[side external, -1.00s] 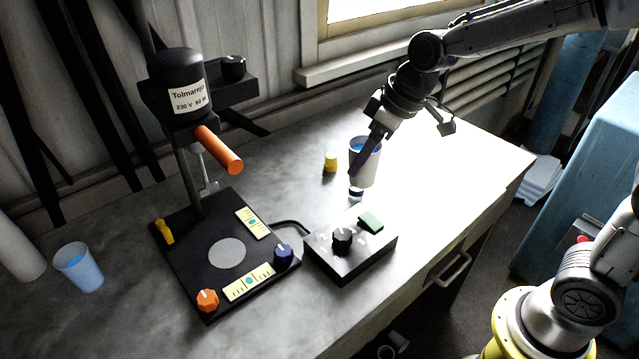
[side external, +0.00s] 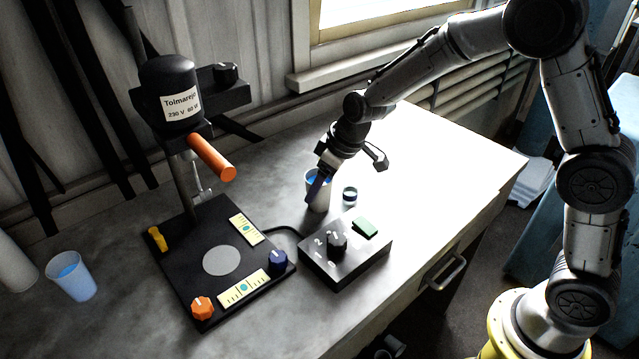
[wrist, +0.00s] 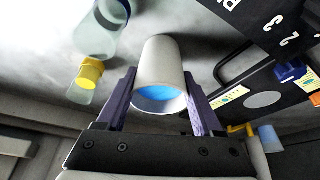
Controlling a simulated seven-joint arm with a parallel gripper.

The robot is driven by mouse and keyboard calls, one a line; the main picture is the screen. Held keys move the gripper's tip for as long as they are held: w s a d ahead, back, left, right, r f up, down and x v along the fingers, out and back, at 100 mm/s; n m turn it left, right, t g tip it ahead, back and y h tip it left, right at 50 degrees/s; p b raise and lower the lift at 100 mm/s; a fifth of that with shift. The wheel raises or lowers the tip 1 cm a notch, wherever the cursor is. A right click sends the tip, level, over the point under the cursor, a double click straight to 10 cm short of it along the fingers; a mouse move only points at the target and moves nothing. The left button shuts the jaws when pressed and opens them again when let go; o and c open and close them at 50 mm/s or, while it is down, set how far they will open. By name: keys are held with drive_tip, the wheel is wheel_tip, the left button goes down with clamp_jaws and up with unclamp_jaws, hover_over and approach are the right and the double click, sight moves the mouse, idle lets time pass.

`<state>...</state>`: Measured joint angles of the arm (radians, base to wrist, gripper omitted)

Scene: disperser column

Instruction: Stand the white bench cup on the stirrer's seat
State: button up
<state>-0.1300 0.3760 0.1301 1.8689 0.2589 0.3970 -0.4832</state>
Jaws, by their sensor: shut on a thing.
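The seat also shows in the wrist view (wrist: 263,100). The stirrer's dark motor head (side external: 168,88) stands above the plate's back.
A black control box (side external: 345,262) with a knob stands between cup and front edge. A clear jar (side external: 349,197) is right of the cup; a yellow-capped bottle (wrist: 87,80) shows in the wrist view. An orange handle (side external: 212,158) juts out above the plate. A translucent cup (side external: 72,277) stands left.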

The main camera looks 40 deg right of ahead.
drive_tip(key=shift+f, duration=0.1)
drive_tip(key=o, duration=1.4)
drive_tip(key=v, duration=1.1)
drive_tip(key=s+d+r+m, duration=0.1)
drive_tip(key=s+r, duration=0.1)
drive_tip(key=s, duration=0.4)
drive_tip(key=s+d+r+m, duration=0.1)
drive_tip(key=s+d+r, duration=0.1)
drive_tip(key=s, duration=0.5)
drive_tip(key=s+d+r+m+t+h, duration=0.1)
drive_tip(key=s+d+r, duration=0.1)
drive_tip(key=s, duration=0.5)
drive_tip(key=shift+d+r, duration=0.1)
drive_tip(key=shift+r, duration=0.3)
drive_tip(key=shift+o, duration=0.3)
drive_tip(key=s+d+f+m, duration=0.1)
drive_tip(key=s+f, duration=0.1)
drive_tip(key=s, duration=0.5)
drive_tip(key=shift+s+d+m+h, duration=0.3)
drive_tip(key=shift+s+h, duration=0.05)
drive_tip(key=shift+h, duration=0.05)
